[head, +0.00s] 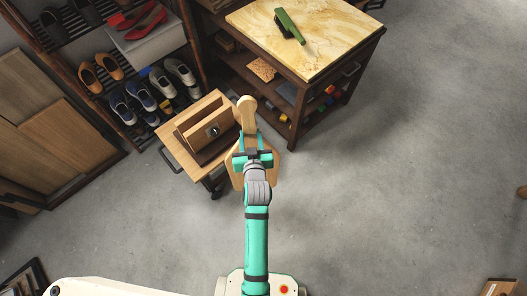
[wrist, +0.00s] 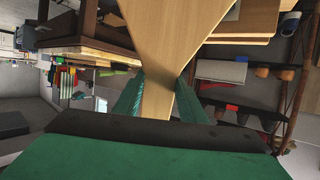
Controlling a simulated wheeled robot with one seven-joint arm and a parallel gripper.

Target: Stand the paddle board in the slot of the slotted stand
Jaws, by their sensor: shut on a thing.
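The pale wooden paddle board (head: 246,112) is in my gripper (head: 250,146), to the right of the slotted stand. Its rounded end sticks out beyond the fingers, and wider wood shows below them, partly hidden by my wrist. In the wrist view the board (wrist: 158,100) runs between the two green fingers of my gripper (wrist: 160,80), which are shut on its narrow part. The slotted stand (head: 203,116), a wooden block with upright boards and a dark round spot, sits on a small wheeled table. The board is outside the slot; whether it touches the stand's side I cannot tell.
The small table (head: 180,155) has a light wooden top. A workbench (head: 300,65) with a green-handled brush (head: 288,25) stands behind to the right. A shoe rack (head: 130,70) is at the back left, beside leaning wood panels (head: 50,140).

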